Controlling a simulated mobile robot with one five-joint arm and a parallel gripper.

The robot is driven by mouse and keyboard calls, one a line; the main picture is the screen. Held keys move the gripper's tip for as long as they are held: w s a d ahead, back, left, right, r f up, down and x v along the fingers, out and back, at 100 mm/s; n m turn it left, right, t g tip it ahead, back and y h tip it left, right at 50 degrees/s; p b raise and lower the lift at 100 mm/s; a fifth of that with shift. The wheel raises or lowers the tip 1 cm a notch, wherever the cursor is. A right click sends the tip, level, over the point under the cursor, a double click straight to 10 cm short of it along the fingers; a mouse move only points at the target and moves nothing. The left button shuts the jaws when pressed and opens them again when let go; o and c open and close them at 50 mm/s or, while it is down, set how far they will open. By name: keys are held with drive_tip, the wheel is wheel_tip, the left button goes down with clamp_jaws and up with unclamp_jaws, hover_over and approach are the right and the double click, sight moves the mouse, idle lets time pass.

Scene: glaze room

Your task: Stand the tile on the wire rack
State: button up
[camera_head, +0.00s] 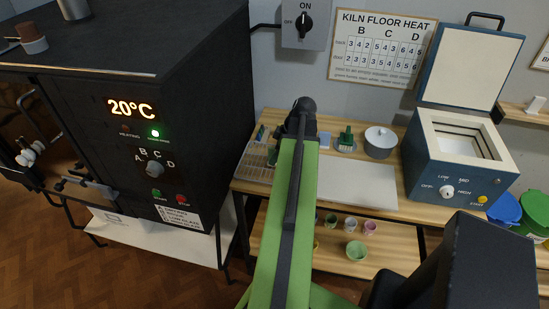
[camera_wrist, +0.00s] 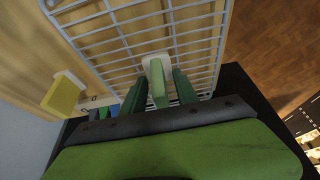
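The wire rack (camera_wrist: 110,20) fills the upper part of the wrist view as a pale grid over wood. In the head view the rack (camera_head: 257,163) is at the bench's left end, partly behind my arm. A pale tile with a green face (camera_wrist: 157,80) appears on edge at the rack, between my fingers. My gripper (camera_wrist: 160,82) has one dark green finger on each side of it, with what look like narrow gaps. I cannot tell how the tile's lower edge sits in the wires. In the head view my arm hides the fingertips and the tile.
The black kiln (camera_head: 120,120) stands close on the left. A yellow block (camera_wrist: 63,95) is beside the rack.

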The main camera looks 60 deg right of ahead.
drive_tip(key=shift+s+r+p, duration=0.1)
drive_tip(key=shift+r+p, duration=0.45)
drive_tip(key=p+v, duration=1)
drive_tip(key=v, duration=0.1)
drive_tip(key=shift+r, duration=0.1)
